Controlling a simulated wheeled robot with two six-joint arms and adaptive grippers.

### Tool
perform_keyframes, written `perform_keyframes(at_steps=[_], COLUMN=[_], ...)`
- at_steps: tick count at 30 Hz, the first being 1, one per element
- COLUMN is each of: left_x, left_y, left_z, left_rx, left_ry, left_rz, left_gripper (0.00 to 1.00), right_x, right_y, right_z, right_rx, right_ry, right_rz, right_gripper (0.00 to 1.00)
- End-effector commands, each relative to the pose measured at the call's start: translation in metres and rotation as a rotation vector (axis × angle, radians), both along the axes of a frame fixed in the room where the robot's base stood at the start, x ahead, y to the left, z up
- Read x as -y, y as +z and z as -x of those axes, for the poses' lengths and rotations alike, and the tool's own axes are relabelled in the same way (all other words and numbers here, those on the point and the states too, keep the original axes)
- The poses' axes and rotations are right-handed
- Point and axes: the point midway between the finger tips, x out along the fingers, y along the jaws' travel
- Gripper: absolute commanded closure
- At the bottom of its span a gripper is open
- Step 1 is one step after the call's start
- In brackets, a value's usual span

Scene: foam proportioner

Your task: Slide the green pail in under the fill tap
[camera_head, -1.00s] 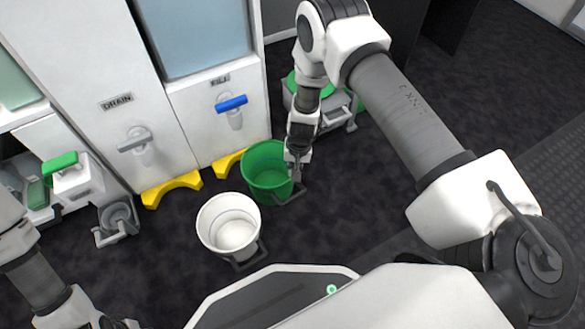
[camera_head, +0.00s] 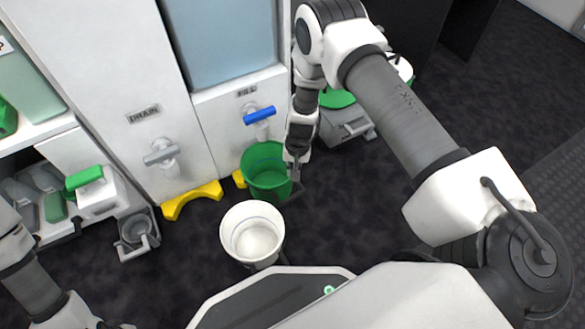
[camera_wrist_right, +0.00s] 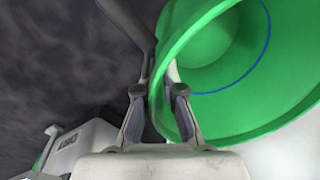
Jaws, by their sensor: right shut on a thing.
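The green pail (camera_head: 266,184) stands upright on the dark floor in front of the white cabinet. The fill tap (camera_head: 262,128) with its blue lever is just above and behind the pail's mouth in the head view. The yellow floor cradle (camera_head: 239,179) beneath that tap is largely hidden by the pail. My right gripper (camera_head: 296,166) is shut on the pail's right edge; the right wrist view shows its fingers (camera_wrist_right: 160,80) at the green rim.
A white pail (camera_head: 252,234) stands in front, close to my base. Left of the fill tap are the drain tap (camera_head: 163,157) and its yellow cradle (camera_head: 191,200). A green-topped unit (camera_head: 340,112) stands right of the cabinet, behind my right arm. Floor at right is open.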

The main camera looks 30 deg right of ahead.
Motion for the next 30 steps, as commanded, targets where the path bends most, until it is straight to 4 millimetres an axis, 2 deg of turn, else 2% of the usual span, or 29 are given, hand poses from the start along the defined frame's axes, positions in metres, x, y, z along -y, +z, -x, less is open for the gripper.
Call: perform_keyframes(at_steps=[1,3,4,13,17,20,30], left_x=[0.0,0.0,0.0,0.0,0.0,0.0,0.0], left_y=[0.0,0.0,0.0,0.0,0.0,0.0,0.0], left_z=[0.0,0.0,0.0,0.0,0.0,0.0,0.0], left_rx=[0.0,0.0,0.0,0.0,0.0,0.0,0.0], left_ry=[0.0,0.0,0.0,0.0,0.0,0.0,0.0], left_rz=[0.0,0.0,0.0,0.0,0.0,0.0,0.0], left_gripper=[0.6,0.6,0.6,0.6,0.6,0.6,0.6], right_x=[0.0,0.0,0.0,0.0,0.001,0.002,0.008], right_y=[0.0,0.0,0.0,0.0,0.01,0.027,0.102], right_z=[0.0,0.0,0.0,0.0,0.0,0.0,0.004], right_rx=[0.0,0.0,0.0,0.0,0.0,0.001,0.002], right_ry=[0.0,0.0,0.0,0.0,-0.001,0.0,0.0], right_rz=[0.0,0.0,0.0,0.0,0.0,0.0,-0.001], right_gripper=[1.0,0.72,0.64,0.64,0.64,0.64,0.64])
